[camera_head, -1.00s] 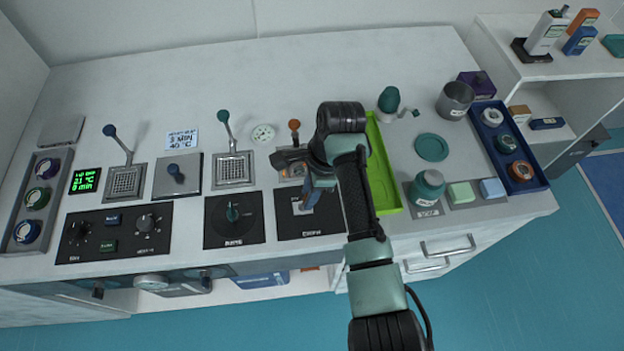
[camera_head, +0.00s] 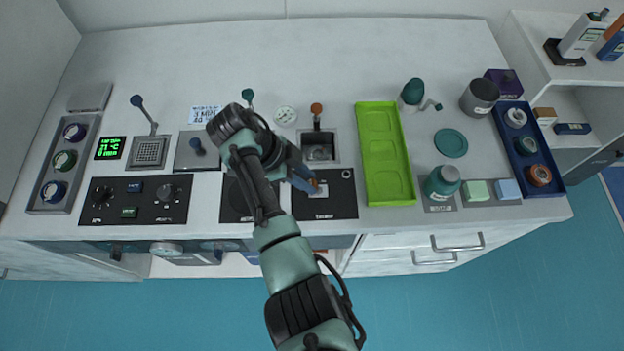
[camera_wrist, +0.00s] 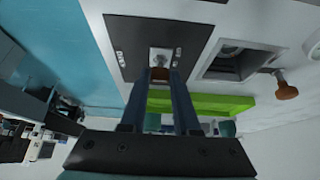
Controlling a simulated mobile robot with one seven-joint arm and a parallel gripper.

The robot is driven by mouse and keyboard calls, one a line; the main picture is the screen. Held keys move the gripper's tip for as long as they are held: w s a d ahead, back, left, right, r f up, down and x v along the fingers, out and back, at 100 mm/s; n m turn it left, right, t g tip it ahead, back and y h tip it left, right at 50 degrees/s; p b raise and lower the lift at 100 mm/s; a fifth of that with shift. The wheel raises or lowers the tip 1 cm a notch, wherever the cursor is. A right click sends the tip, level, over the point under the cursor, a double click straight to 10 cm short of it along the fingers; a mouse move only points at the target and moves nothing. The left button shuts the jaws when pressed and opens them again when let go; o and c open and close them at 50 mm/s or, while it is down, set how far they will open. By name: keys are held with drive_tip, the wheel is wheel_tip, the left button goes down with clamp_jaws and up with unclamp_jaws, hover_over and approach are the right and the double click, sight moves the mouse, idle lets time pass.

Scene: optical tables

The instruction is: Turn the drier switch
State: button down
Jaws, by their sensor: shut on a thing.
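The panel's lettering is too small to read surely. My gripper (camera_head: 312,185) reaches the panel from the left in the head view. In the wrist view its two dark blue fingers (camera_wrist: 159,80) are closed on the lever end, which shows between their tips. The fingers partly hide the switch in the head view.
A square basin (camera_head: 318,140) with an orange-knobbed lever (camera_head: 316,108) lies just behind the panel. A green tray (camera_head: 385,192) is to its right. My arm covers most of the dial panel (camera_head: 233,208) to the left.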

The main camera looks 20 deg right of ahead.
drive_tip(key=shift+w+a+f+h+b, duration=0.1)
drive_tip(key=shift+a+f+h+b, duration=0.2)
drive_tip(key=shift+h+b, duration=0.4)
drive_tip(key=shift+r, duration=0.1)
drive_tip(key=c, duration=0.6)
unclamp_jaws()
drive_tip(key=shift+c, duration=0.2)
drive_tip(key=p+v, duration=0.2)
drive_tip(key=v, duration=1.1)
drive_tip(key=shift+w+p, duration=0.25)
drive_tip(key=shift+p, duration=0.15)
drive_tip(key=shift+a, duration=0.1)
